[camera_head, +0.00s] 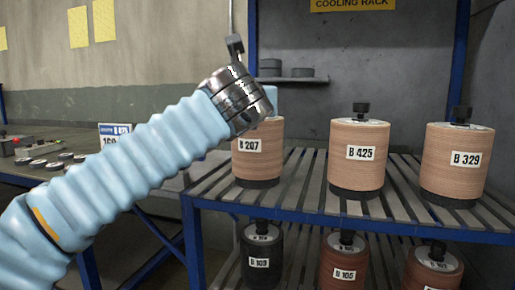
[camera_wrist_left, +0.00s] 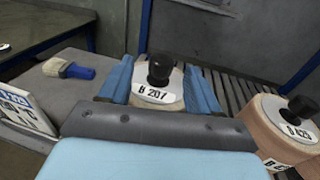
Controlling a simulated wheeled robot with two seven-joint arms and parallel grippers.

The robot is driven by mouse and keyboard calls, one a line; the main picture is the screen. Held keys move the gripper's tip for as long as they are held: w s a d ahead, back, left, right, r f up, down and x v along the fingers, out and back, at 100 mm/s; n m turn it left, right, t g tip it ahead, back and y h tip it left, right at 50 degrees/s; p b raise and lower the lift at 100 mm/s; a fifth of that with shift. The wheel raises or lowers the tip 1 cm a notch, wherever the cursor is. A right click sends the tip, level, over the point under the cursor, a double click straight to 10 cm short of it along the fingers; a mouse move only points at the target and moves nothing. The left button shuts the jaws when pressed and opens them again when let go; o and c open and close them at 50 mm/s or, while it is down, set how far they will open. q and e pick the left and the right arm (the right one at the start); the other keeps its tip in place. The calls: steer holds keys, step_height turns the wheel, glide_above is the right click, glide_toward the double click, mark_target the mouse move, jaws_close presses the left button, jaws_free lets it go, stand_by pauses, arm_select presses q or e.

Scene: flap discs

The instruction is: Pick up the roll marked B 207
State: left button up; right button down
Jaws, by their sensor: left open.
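The roll marked B 207 (camera_head: 258,165) is a tan cylinder on a dark base, upright at the left end of the upper slatted shelf. My left wrist hides its top in the head view. In the left wrist view, the B 207 roll (camera_wrist_left: 157,97) shows its pale top, label and black knob. My left gripper (camera_wrist_left: 160,68) is open, with one blue finger on each side of the roll's top. I cannot tell whether the fingers touch it. In the head view, only a bit of blue finger shows past the wrist. My right gripper is out of view.
Roll B 425 (camera_head: 358,165) and roll B 329 (camera_head: 455,170) stand to the right on the rack (camera_head: 300,205). Darker rolls, including B 109 (camera_head: 261,262) and B 105 (camera_head: 344,262), sit below. A blue-handled brush (camera_wrist_left: 68,69) lies on a grey surface at left.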

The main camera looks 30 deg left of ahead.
arm_select(q)
steer(key=x, duration=0.5)
steer(key=shift+w+d+f, duration=0.1)
steer(key=shift+f, duration=0.2)
jaws_close()
stand_by(1.0)
steer(key=shift+r, duration=0.15)
